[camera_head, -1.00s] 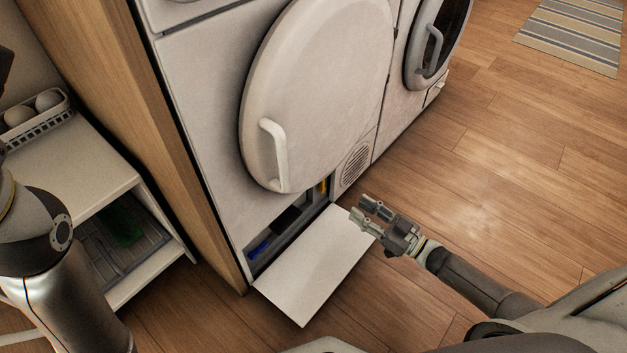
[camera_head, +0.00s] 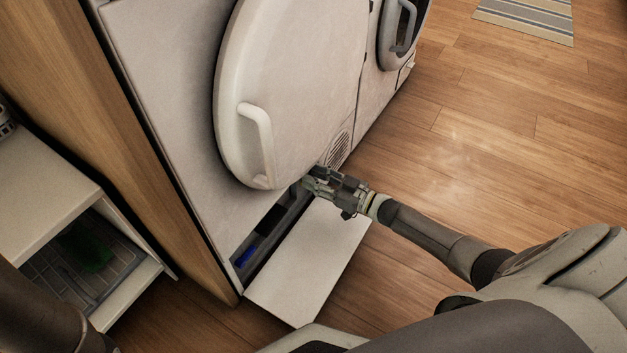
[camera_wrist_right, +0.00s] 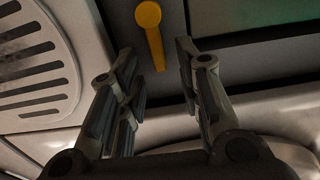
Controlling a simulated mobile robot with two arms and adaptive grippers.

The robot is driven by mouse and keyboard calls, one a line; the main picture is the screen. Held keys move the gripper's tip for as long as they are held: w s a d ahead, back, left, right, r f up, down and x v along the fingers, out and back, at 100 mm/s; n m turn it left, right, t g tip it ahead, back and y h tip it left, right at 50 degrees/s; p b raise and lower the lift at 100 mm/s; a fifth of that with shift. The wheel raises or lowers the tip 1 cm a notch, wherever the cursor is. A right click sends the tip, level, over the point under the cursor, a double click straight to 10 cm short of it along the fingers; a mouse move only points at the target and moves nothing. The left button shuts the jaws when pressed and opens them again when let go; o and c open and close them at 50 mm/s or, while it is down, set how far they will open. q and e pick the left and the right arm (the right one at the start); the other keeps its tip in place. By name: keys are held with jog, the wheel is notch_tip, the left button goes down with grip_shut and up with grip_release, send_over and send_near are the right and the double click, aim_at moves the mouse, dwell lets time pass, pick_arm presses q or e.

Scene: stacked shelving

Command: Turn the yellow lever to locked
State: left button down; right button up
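The yellow lever (camera_wrist_right: 152,33) shows in the right wrist view, with a round hub at the top and a narrow arm pointing down in the picture. My right gripper (camera_wrist_right: 158,68) is open there, and the lever's arm lies in line with the gap between its two fingers. No contact shows. In the head view my right gripper (camera_head: 310,183) is at the right end of the low compartment (camera_head: 272,232) under the round door, and the lever is hidden from that view. Of my left arm only a dark link shows at the lower left; its gripper is out of view.
The round white door (camera_head: 290,90) with its handle (camera_head: 258,145) hangs just above the compartment. A white flap (camera_head: 308,265) lies folded down in front. A blue part (camera_head: 246,256) sits at the compartment's left end. A vent grille (camera_wrist_right: 38,70) is beside the gripper. Floor (camera_head: 470,150) is clear to the right.

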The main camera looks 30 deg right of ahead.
jog(key=shift+w+a, duration=0.2)
jog(key=shift+w, duration=0.15)
grip_shut()
